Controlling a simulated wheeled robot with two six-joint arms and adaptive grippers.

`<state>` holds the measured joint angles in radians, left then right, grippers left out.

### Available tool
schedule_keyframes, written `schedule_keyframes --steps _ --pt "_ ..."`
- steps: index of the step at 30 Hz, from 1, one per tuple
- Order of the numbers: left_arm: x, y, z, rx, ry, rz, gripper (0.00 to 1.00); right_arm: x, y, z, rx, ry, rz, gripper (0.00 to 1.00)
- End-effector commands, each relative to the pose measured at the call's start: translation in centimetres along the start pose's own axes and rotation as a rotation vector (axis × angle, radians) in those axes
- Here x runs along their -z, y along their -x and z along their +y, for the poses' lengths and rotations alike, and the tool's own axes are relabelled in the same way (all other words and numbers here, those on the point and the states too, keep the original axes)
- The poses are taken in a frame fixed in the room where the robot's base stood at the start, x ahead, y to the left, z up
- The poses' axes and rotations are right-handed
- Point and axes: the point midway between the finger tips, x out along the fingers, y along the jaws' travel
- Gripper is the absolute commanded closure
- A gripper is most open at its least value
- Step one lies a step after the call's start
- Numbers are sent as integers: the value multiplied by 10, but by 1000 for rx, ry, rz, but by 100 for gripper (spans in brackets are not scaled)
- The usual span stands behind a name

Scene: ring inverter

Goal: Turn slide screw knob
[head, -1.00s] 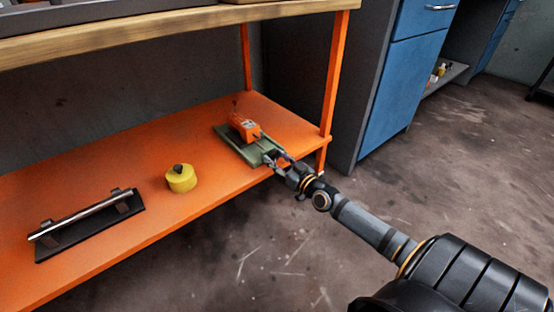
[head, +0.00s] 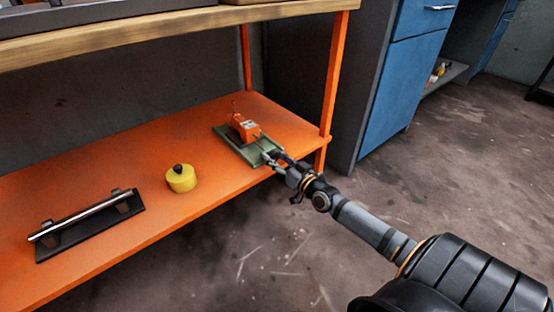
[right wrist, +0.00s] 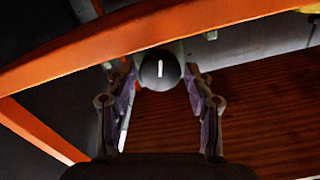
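The slide screw device is a green base (head: 228,140) with an orange block (head: 246,129) on it, on the orange shelf. Its knob (right wrist: 160,69) is dark and round, with a short white mark standing nearly upright, in the right wrist view. My right gripper (head: 272,158) is at the near end of the green base. In the right wrist view its two fingers (right wrist: 160,76) stand on either side of the knob, with a small gap on each side. The knob is hard to make out in the head view. My left gripper is not in view.
A yellow round piece with a dark top (head: 181,179) and a dark plate with a metal bar (head: 88,225) lie on the shelf (head: 150,165) to the left. An orange post (head: 335,75) stands right of the device, and a blue cabinet (head: 400,85) is beyond it.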

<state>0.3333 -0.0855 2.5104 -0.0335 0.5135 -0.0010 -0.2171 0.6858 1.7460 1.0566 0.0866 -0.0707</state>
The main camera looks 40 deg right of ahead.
Motion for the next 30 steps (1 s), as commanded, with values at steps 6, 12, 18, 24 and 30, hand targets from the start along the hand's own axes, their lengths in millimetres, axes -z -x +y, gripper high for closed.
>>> schedule_keyframes --steps 6,12,18,24,30 --pt "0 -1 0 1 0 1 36 0 0 0 0 1 0 36" --pt "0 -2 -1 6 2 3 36 0 3 0 1 2 -1 36" --pt "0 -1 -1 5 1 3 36 -2 26 0 3 2 -6 36" --pt "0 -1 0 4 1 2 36 -3 72 0 4 7 -11 36" --pt "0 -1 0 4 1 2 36 -2 102 0 4 7 -11 36"
